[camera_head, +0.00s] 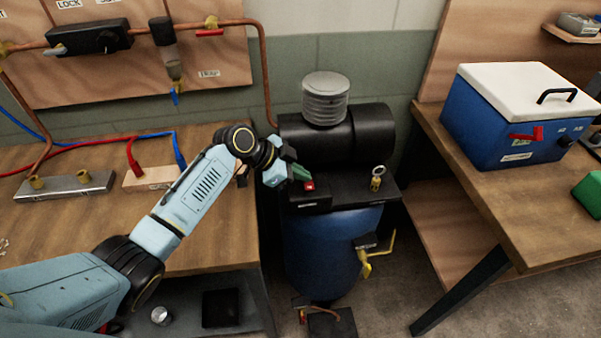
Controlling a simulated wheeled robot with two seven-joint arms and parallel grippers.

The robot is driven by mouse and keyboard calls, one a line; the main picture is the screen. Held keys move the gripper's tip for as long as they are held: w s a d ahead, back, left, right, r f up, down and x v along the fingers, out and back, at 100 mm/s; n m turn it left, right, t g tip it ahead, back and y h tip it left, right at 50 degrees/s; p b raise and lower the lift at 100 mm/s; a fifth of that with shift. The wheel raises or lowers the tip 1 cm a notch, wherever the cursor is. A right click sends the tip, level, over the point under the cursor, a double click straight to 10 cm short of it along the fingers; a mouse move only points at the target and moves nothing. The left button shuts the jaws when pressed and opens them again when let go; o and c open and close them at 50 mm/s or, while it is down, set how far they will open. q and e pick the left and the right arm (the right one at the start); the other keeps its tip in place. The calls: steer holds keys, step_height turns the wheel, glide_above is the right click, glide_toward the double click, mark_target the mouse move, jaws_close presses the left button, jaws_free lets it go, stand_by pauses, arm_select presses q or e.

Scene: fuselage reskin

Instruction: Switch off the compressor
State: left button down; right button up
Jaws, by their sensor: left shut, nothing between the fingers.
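The compressor (318,250) stands on the floor between two benches. It has a blue tank, a black motor and a ribbed grey filter on top. A red switch (309,185) sits on a black box at the front left of its top plate. My left gripper (301,173) is shut and empty, its fingertips just above and beside the red switch. I cannot tell whether they touch it. The switch's exact position is too small to read. My right gripper is not in view.
A gauge (378,172) stands on the compressor's right side, and a yellow-handled valve (366,262) sticks out of the tank. A copper pipe (265,75) runs down behind. The left bench (75,225) and right bench (515,215) flank the compressor. A blue box with white lid (500,125) sits right.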

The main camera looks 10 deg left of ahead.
arm_select(q)
steer(key=shift+w+f, duration=0.1)
steer(key=shift+f, duration=0.2)
steer(key=shift+s+d+p, duration=0.15)
steer(key=shift+s+p, duration=0.4)
steer(key=shift+s+d+r, duration=0.1)
steer(key=shift+s, duration=0.25)
steer(key=shift+r, duration=0.1)
